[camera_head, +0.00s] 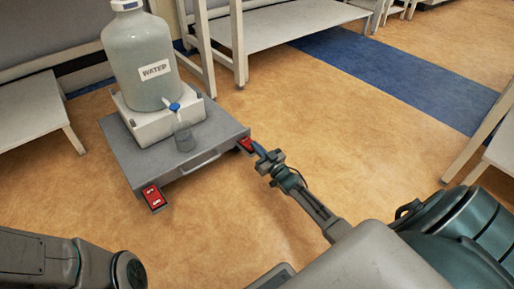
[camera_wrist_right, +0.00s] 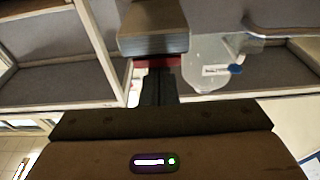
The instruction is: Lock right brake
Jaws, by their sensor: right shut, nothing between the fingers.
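The right brake (camera_head: 246,145) is a small red pedal at the right front corner of a grey cart (camera_head: 218,128). It also shows as a red strip (camera_wrist_right: 157,62) in the wrist view, just beyond my fingers. My right gripper (camera_head: 258,150) is shut and empty, with its fingertips right at this pedal. The wrist view shows the fingers (camera_wrist_right: 158,86) together, overlapping the red strip. I cannot tell whether they touch it. The left brake (camera_head: 153,196), another red pedal, is at the cart's left front corner. Only part of my left arm shows, at lower left; its gripper is out of view.
A large water jug (camera_head: 140,55) stands on a white base (camera_head: 150,122) on the cart, with a beaker (camera_head: 184,138) under its blue tap. A handle (camera_head: 200,163) runs along the cart's front. White benches (camera_head: 290,28) stand behind. The floor (camera_head: 350,130) right of the cart is clear.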

